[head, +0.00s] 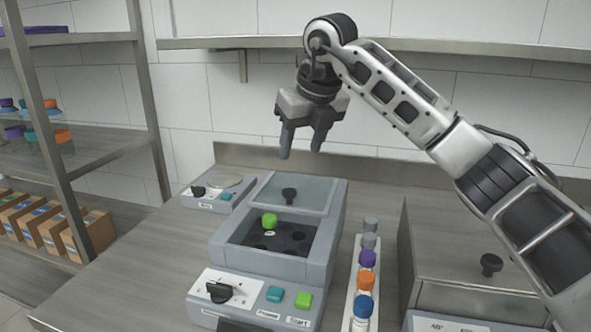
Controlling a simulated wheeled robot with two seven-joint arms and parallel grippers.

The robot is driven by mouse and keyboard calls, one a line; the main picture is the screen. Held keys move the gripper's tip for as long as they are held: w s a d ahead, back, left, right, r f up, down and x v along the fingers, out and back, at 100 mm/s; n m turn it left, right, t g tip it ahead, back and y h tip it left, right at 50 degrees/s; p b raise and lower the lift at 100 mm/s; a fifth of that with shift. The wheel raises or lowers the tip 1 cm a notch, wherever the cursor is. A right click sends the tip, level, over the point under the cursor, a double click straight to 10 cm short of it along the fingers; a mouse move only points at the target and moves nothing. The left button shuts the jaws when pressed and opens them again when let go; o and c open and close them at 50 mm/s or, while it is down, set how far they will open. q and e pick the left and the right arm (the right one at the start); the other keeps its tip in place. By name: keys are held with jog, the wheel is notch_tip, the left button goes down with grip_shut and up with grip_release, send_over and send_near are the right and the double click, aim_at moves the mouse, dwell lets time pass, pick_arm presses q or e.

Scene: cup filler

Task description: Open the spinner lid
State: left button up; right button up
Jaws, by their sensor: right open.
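The spinner (265,268) is a grey box on the bench in the middle of the view, with a dial and two buttons on its front. Its lid (262,187) is a pale, flat panel with a black knob (289,194), lying over the back part of the top. The front part of the top is uncovered and shows a dark rotor (290,238) with a green-capped tube (269,221) in it. My right gripper (303,150) hangs above the lid knob, fingers pointing down, open and empty, clear of the lid. My left gripper is out of view.
A white rack (350,304) with several capped tubes stands right of the spinner. A grey box (460,245) with a black knob stands further right. A small device with a round plate (225,182) sits at back left. Shelves with boxes (45,228) are at the left.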

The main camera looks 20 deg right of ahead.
jog(key=shift+v, duration=2.25)
